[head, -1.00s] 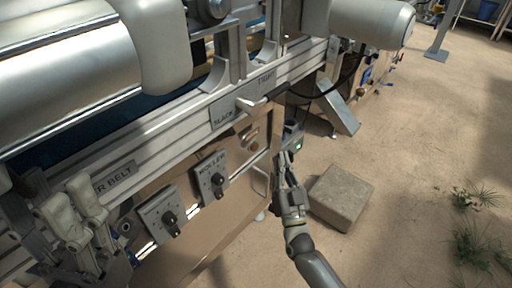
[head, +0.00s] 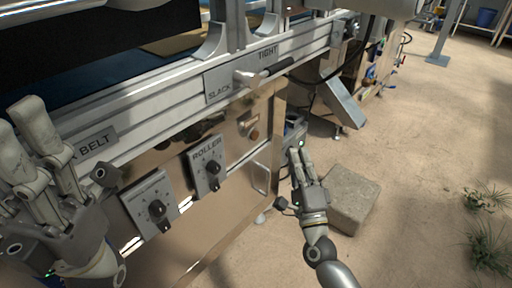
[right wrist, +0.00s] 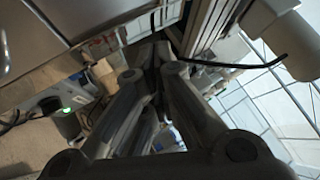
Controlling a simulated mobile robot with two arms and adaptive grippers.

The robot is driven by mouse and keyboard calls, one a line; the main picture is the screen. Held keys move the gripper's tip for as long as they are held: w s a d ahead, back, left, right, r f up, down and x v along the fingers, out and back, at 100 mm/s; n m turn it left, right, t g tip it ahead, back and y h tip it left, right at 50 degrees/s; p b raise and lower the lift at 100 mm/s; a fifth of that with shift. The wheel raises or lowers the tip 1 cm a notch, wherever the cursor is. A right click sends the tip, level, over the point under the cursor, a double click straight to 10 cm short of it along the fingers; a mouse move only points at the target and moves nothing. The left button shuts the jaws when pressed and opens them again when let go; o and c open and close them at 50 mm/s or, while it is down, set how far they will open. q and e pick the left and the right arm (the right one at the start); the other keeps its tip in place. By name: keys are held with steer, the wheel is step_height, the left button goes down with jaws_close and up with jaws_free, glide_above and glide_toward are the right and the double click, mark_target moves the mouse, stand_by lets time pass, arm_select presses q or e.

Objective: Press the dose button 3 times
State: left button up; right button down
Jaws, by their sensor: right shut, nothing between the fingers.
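No button with a readable dose label shows. A small grey box (head: 292,131) hangs at the machine's end, just beyond my right gripper, with a small light near the fingertips. My right gripper (head: 296,152) is shut and empty, its tips close to or in front of that box; I cannot tell whether they touch. In the right wrist view the shut fingers (right wrist: 162,50) point away, and a dark device with a green light (right wrist: 66,112) shows at left. My left gripper (head: 18,118) is at the left edge before the belt panel; its finger gap is unclear.
The machine front carries a roller knob plate (head: 208,165), another knob plate (head: 152,205) and a slack/tight lever (head: 250,78). A stone block (head: 350,198) lies on the sandy floor beside my right arm. Open floor (head: 420,150) lies at right.

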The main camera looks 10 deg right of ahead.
mark_target(255, 136)
steer(key=shift+s+m+b, duration=0.25)
steer(key=shift+m+b, duration=0.05)
steer(key=shift+m, duration=0.8)
steer(key=w+a+b, duration=0.1)
steer(key=w+a, duration=0.4)
steer(key=w, duration=0.2)
steer(key=shift+a, duration=0.25)
stand_by(0.9)
steer(key=shift+w+a, duration=0.3)
steer(key=shift+w+a, duration=0.25)
steer(key=shift+w, duration=0.1)
stand_by(0.7)
steer(key=shift+s+d, duration=0.5)
steer(key=shift+s, duration=0.2)
